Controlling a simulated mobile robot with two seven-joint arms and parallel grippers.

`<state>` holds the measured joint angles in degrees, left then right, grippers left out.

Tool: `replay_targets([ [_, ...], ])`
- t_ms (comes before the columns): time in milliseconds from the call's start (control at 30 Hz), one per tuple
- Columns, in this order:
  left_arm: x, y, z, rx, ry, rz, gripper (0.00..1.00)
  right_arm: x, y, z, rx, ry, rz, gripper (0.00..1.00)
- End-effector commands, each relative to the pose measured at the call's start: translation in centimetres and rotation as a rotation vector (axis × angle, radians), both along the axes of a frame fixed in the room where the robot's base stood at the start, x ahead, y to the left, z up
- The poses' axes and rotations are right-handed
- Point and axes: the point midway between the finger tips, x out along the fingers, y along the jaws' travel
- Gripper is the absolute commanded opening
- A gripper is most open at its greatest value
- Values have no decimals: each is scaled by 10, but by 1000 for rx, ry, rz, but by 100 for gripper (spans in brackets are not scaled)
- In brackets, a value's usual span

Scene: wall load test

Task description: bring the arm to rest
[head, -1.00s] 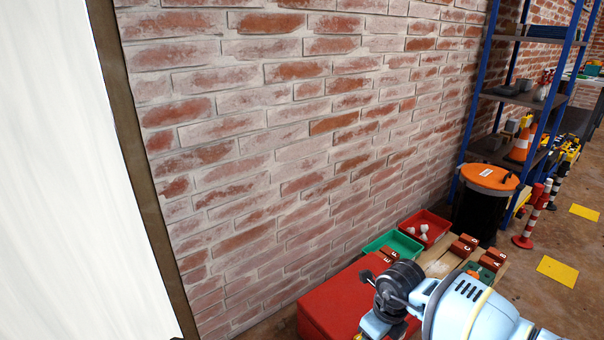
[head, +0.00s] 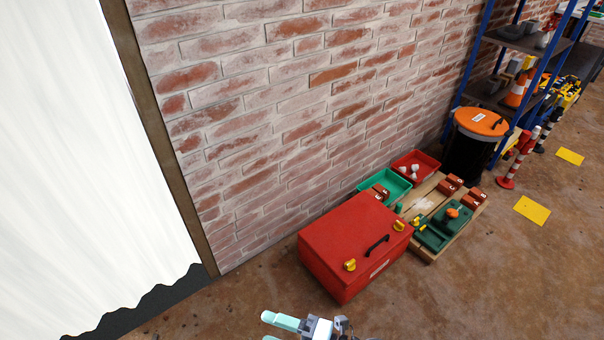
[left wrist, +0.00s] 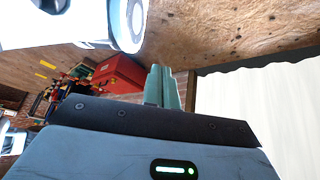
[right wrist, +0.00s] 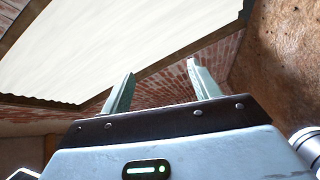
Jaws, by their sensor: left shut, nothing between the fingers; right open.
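My right gripper (head: 268,328) shows at the bottom edge of the head view, pointing left, with its pale teal fingers apart and most of its arm out of frame. In the right wrist view the right gripper (right wrist: 160,80) is open, with nothing between its fingers. My left gripper (left wrist: 163,72) shows in the left wrist view with its teal fingers together and nothing held. The left gripper does not show in the head view. Neither gripper touches anything in these views.
A red box (head: 345,243) with a black handle stands on the floor by the brick wall (head: 290,110). Beyond it are a green bin (head: 366,182), a red bin (head: 432,164), a wooden pallet (head: 430,254) and an orange-lidded drum (head: 468,150). Floor in front is clear.

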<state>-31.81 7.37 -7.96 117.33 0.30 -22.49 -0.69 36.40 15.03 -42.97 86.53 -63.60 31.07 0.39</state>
Motion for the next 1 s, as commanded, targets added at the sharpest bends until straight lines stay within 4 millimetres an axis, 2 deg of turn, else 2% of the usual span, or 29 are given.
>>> replay_targets([
  [33, 4, -1, 13, -1, -11, 0, 0, -5, -6, 14, 53, 67, -74, 62],
  [133, 8, -1, 27, -2, -22, 2, 0, -11, -24, 25, 144, 206, -225, 62],
  [267, 11, -1, 47, -3, -36, 4, 0, -23, -54, 33, 243, 390, -421, 62],
  [467, 17, -2, 76, -5, -56, 7, 0, -54, -111, 36, 359, 678, -717, 62],
  [667, 41, -4, 116, -10, -125, 10, 0, -105, -169, 37, 445, 959, -992, 62],
  [800, 57, -5, 143, -13, -175, 13, 0, -149, -207, 43, 496, 1142, -1162, 62],
  [1000, 72, -5, 171, -15, -224, 13, 0, -202, -241, 52, 549, 1336, -1323, 62],
])
